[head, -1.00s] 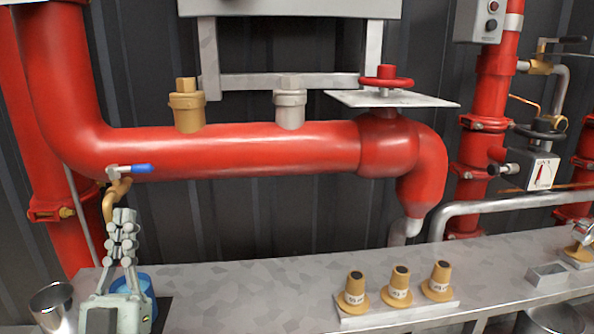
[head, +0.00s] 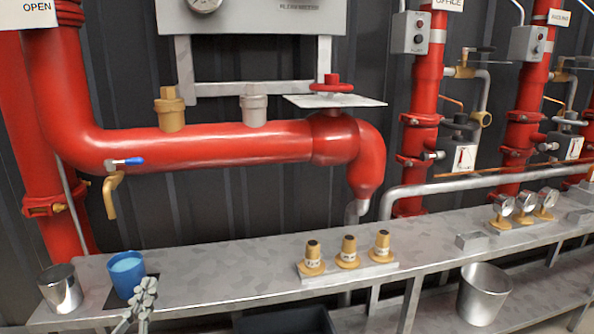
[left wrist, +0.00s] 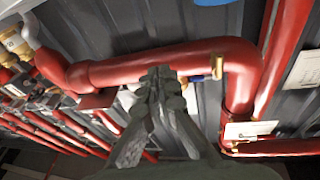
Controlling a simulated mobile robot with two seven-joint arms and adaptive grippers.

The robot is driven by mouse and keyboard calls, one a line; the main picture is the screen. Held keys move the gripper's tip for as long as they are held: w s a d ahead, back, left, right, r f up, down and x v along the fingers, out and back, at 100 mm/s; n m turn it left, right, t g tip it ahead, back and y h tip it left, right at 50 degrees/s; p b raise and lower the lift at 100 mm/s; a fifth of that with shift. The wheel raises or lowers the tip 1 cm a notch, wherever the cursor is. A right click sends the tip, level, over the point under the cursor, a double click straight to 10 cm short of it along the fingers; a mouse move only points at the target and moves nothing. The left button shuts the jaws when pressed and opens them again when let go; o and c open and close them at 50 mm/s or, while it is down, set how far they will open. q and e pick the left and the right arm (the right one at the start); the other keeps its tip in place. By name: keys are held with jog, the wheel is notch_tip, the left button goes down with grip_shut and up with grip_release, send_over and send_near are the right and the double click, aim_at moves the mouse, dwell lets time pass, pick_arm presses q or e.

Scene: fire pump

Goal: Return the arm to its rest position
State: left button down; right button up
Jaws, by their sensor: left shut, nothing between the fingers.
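My left gripper (head: 141,296) shows at the bottom left of the head view, in front of the bench edge and below the blue cup (head: 127,273). Its fingers are together with nothing between them. The left wrist view shows the same shut fingers (left wrist: 160,78) pointing up, with the red pipe beyond them. The blue cup stands on a dark mat (head: 143,296) on the bench, apart from the pipe. The blue-handled tap (head: 120,166) sits on the pipe above, with its brass spout pointing down. My right gripper is not in view.
A grey metal bench (head: 222,278) runs across the front. It bears a metal cup (head: 61,289), a rack of brass fittings (head: 347,252) and several gauges (head: 525,205). A metal bucket (head: 484,292) stands below at right. The bench is bare between the blue cup and the rack.

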pick_arm(q)
notch_tip(320, 180, down, 12)
jog(key=s+d+g+p, duration=0.1)
jog(key=s+g, duration=0.1)
jog(key=g, duration=0.4)
jog(key=s+f+m+g+p, duration=0.1)
jog(key=s+f+g, duration=1)
jog(key=s+f, duration=0.7)
jog(key=s, duration=0.2)
jog(key=shift+s+a+g+y+p, duration=0.3)
jog(key=shift+s+g+p, duration=0.05)
jog(key=shift+g+p, duration=0.05)
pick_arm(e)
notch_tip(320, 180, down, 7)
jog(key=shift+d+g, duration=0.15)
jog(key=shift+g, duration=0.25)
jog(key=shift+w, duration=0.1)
